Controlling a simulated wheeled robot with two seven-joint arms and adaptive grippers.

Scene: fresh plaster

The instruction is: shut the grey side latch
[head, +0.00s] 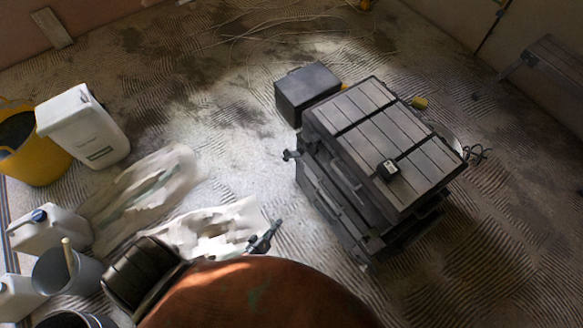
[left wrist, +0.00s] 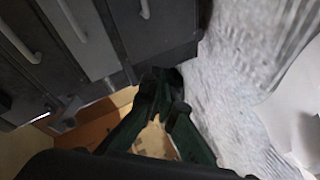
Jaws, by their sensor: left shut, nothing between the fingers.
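A dark grey cabinet (head: 345,190) with a slatted top (head: 380,130) stands right of centre in the head view. A small dark fitting (head: 290,155) juts from its left side; I cannot tell whether this is the grey side latch. In the left wrist view the cabinet's drawer fronts (left wrist: 165,25) fill the upper left, and a small grey piece (left wrist: 68,115) sticks out low on them. It may be the latch; its state is unclear. My left gripper (head: 274,228) is shut and empty, left of the cabinet and apart from it in the head view. Its fingers (left wrist: 163,80) show in the wrist view.
A dark box (head: 307,90) stands behind the cabinet. A small black block (head: 388,169) sits on its top. Buckets, a yellow tub (head: 35,160) and a white canister (head: 85,128) crowd the left. Crumpled sheeting (head: 145,190) lies on the ridged floor. A bench (head: 550,75) stands far right.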

